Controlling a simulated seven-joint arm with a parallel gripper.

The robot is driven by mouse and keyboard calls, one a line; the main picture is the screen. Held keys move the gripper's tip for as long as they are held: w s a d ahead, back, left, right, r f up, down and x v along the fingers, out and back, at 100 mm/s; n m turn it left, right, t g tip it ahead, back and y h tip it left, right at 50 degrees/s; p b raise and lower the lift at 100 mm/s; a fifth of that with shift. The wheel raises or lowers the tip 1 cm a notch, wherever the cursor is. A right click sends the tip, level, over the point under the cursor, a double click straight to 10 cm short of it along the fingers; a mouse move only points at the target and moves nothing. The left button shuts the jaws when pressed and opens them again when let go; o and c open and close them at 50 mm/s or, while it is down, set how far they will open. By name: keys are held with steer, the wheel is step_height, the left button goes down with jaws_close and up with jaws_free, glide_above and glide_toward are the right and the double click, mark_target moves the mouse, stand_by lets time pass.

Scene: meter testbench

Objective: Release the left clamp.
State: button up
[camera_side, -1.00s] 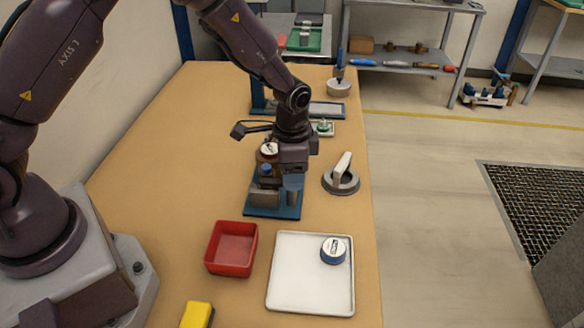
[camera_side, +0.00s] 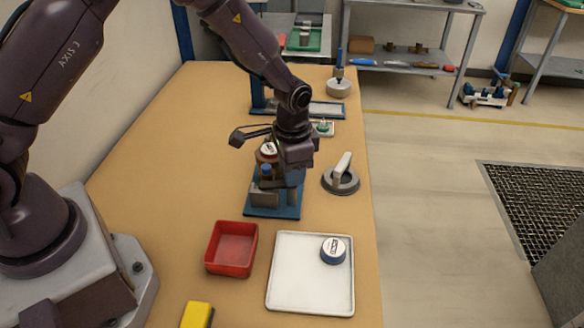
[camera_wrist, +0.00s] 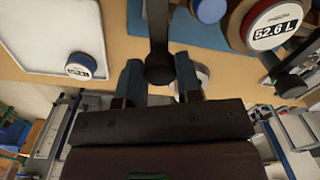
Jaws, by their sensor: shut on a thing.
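The meter test stand has a blue base (camera_side: 270,212) on the bench, partly hidden behind my gripper (camera_side: 296,178). In the wrist view, my gripper (camera_wrist: 158,66) is shut on the black knob of a clamp lever (camera_wrist: 158,25), with one finger on each side.
A red bin (camera_side: 232,248) and a white tray (camera_side: 310,300) holding a round meter (camera_side: 333,250) stand in front. A grey round piece with a pale handle (camera_side: 341,180) lies right of the stand. The bench's left side is clear.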

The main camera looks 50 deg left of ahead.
steer(key=n, duration=0.4)
steer(key=shift+n, duration=0.3)
steer(key=n, duration=0.3)
steer(key=shift+n, duration=0.4)
steer(key=n, duration=0.3)
steer(key=shift+n+g, duration=0.3)
steer(key=shift+n, duration=1.7)
steer(key=o, duration=0.9)
steer(key=shift+o, duration=0.2)
